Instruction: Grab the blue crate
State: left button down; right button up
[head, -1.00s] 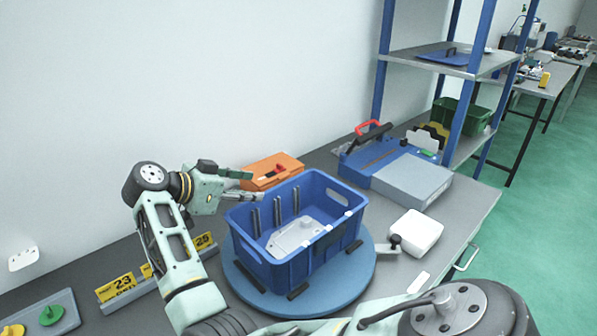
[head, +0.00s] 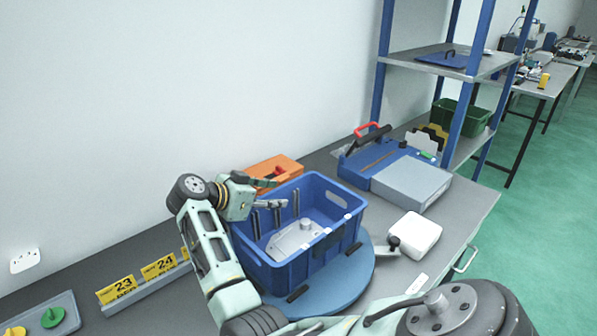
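The blue crate (head: 303,262) stands upright on a round blue turntable (head: 331,300) on the grey bench. Inside it lie a light grey casting (head: 292,240) and upright grey bars along the far wall. My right gripper (head: 281,193), reaching across from the right, is at the crate's far left corner. Its fingers are spread: one is above the rim towards the orange box, the other over the crate's inside. I see nothing between them, and contact with the rim cannot be told. My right forearm hides part of the crate's left side. My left gripper is not in view.
An orange box (head: 288,166) stands close behind the crate. A blue case (head: 372,160) and grey box (head: 411,186) lie at the back right. A white box (head: 415,232) is to the right. Number signs (head: 158,272) stand at left, and a shelf rack (head: 425,66) rises behind.

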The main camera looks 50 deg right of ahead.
jog(key=shift+c, duration=0.7)
grip_shut()
jog(key=shift+r, duration=0.15)
